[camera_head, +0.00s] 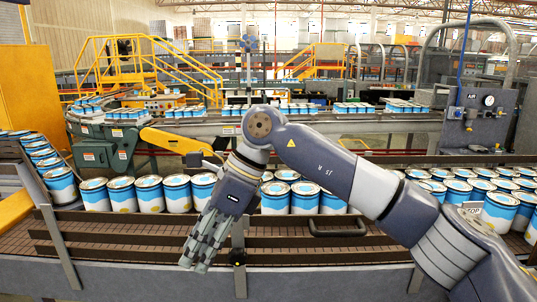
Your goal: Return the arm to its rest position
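My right arm (325,165) comes in from the right and bends at a joint near the middle of the picture. My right gripper (196,263) hangs from it, pointing down and a little left, in front of the conveyor's brown side rails. Its fingers lie close together from this angle, so I cannot tell if they are open or shut. No can shows in it. The arm hides part of the row of cans behind it. My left gripper is not in view.
White and blue cans (149,193) stand in rows on the near conveyor, with more at the right (497,209). The brown rails (130,254) run along its front, with a dark handle (337,229). Behind are a curved conveyor (200,127), yellow stairs (140,65) and a grey control panel (480,118).

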